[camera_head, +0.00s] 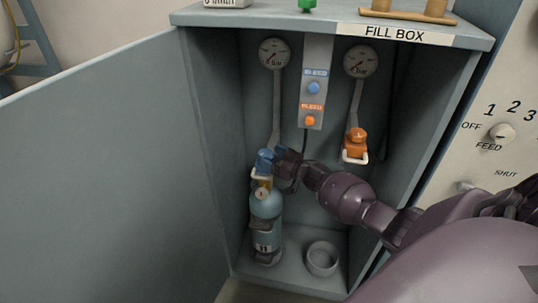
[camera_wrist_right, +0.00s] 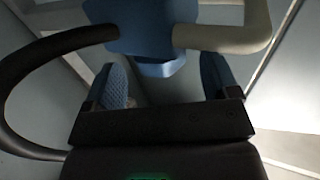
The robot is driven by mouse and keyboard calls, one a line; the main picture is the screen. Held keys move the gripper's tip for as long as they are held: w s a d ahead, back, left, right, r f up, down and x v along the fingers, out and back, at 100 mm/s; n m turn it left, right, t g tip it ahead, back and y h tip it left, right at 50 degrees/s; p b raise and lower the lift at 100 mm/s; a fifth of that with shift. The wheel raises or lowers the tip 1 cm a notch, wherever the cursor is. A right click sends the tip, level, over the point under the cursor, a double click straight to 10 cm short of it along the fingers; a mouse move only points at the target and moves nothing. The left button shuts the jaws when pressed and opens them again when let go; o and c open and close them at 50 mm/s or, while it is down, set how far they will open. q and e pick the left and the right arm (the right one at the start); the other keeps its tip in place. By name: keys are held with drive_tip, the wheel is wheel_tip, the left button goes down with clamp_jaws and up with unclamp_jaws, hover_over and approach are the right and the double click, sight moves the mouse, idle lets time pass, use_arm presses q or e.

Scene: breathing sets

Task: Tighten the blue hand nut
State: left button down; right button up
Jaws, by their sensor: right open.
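The blue hand nut (camera_head: 265,158) is on the blue fitting above a blue-grey cylinder (camera_head: 265,215), which stands upright at the left inside the fill box. My right gripper (camera_head: 281,165) reaches in from the right and is right beside the blue fitting. In the right wrist view, my right gripper (camera_wrist_right: 162,72) is open, with a blue textured finger on each side of the lower blue piece (camera_wrist_right: 160,68). A gap shows on both sides of it. A large blue block (camera_wrist_right: 140,25) with a pale curved bar (camera_wrist_right: 235,38) is just beyond. My left gripper is out of view.
An orange fitting (camera_head: 356,142) hangs on the right side of the box. Gauges (camera_head: 274,53), a blue bleed knob (camera_head: 314,88) and an orange one (camera_head: 310,120) are on the back. A round cup (camera_head: 321,259) is on the floor. The open door (camera_head: 100,180) is at left.

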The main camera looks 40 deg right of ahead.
drive_tip(key=p+v, duration=0.1)
drive_tip(key=v, duration=0.7)
drive_tip(key=shift+s, duration=0.25)
drive_tip(key=shift+d, duration=0.15)
